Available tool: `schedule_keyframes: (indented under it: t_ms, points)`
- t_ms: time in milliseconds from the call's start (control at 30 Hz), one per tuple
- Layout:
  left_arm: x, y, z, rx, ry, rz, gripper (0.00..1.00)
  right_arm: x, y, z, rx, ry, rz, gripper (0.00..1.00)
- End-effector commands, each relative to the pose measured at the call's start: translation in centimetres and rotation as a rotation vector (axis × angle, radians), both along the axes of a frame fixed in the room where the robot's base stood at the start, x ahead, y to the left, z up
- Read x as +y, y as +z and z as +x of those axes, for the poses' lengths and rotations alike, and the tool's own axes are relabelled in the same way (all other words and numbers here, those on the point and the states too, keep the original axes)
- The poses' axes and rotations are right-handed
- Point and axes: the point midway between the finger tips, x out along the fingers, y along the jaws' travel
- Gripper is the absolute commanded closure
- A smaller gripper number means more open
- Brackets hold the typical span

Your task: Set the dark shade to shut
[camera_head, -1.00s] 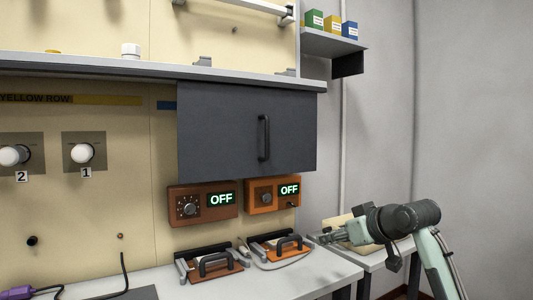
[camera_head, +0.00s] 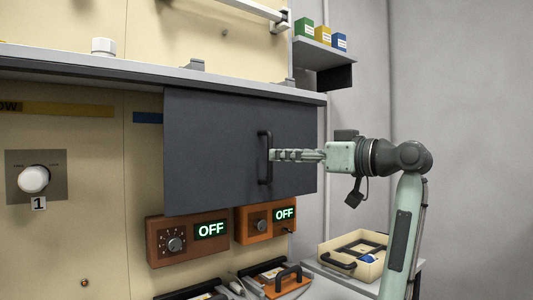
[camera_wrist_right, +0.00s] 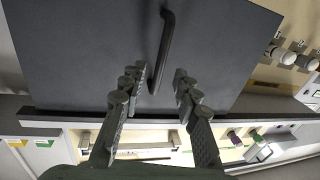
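The dark shade (camera_head: 215,150) is a dark grey panel hanging below the shelf on the wall, with a black vertical bar handle (camera_head: 265,174) near its right side. My right gripper (camera_head: 273,155) reaches in from the right, its fingertips at the handle's height and close to it. In the right wrist view the two fingers (camera_wrist_right: 160,74) are apart, and the end of the handle (camera_wrist_right: 166,38) lies between their tips. Whether they touch it cannot be told. The shade (camera_wrist_right: 90,50) fills much of that view. My left gripper is not in view.
Two orange boxes with OFF displays, a left one (camera_head: 165,240) and a right one (camera_head: 250,222), sit below the shade. The grey shelf (camera_head: 80,66) runs above it. A cream tray (camera_head: 330,270) stands at the lower right. Small coloured boxes (camera_head: 322,38) stand on the upper right shelf.

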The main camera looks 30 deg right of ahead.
Motion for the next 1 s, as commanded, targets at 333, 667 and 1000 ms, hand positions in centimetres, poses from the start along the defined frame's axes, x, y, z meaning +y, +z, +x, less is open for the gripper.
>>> schedule_keyframes:
  t_ms: [333,667,1000]
  points:
    - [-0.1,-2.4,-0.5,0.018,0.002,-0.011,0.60,1.3,0.0,4.4,0.002,0.002,0.002,0.69]
    - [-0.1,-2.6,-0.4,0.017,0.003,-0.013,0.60,1.3,0.0,4.7,0.001,0.000,0.001,0.70]
    - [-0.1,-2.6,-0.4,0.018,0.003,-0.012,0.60,1.3,0.0,4.7,0.001,0.000,0.001,1.00]
